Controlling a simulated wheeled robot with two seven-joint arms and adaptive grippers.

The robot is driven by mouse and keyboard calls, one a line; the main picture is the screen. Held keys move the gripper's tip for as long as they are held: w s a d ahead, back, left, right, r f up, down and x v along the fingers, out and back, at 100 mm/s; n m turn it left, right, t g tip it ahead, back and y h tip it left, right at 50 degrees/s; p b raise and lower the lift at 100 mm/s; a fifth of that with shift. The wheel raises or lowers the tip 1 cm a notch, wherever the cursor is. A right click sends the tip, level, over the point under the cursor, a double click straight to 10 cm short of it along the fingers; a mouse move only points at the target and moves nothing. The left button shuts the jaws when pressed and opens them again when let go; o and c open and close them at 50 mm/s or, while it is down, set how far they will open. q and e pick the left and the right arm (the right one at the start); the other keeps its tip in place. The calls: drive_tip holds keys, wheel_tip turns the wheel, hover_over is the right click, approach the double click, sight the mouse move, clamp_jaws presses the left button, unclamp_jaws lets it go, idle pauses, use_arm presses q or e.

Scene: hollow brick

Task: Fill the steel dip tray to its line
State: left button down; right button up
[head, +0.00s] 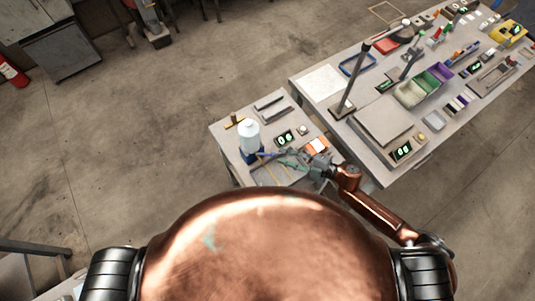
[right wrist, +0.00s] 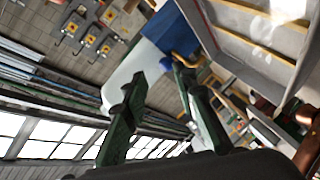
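The steel dip tray (head: 268,177) lies at the near edge of the small bench. A pale, shiny tray-like surface with a grey rim (right wrist: 213,35) fills the upper right of the right wrist view, probably this tray. A white bottle (head: 249,134) stands on a blue base (head: 254,157) behind the tray. Bottle (right wrist: 128,78) and blue base (right wrist: 172,32) also show in the right wrist view. My right gripper (head: 290,158) is over the bench, right of the blue base. The tray's line and fill level cannot be made out. My left gripper is not in view.
A digital display (head: 285,138) and an orange-and-white item (head: 316,145) sit near my right gripper. A larger bench to the right is crowded with trays, a post (head: 352,80) and a purple-green bin (head: 425,85).

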sight(273, 156)
drive_tip(key=shift+s+a+f+g, duration=0.1)
drive_tip(key=shift+s+f+g, duration=0.15)
drive_tip(key=shift+s+g, duration=0.05)
drive_tip(key=shift+a+f+n, duration=0.1)
drive_tip(key=shift+a+n, duration=0.2)
drive_tip(key=p+x, duration=0.1)
drive_tip(key=x, duration=0.6)
clamp_jaws()
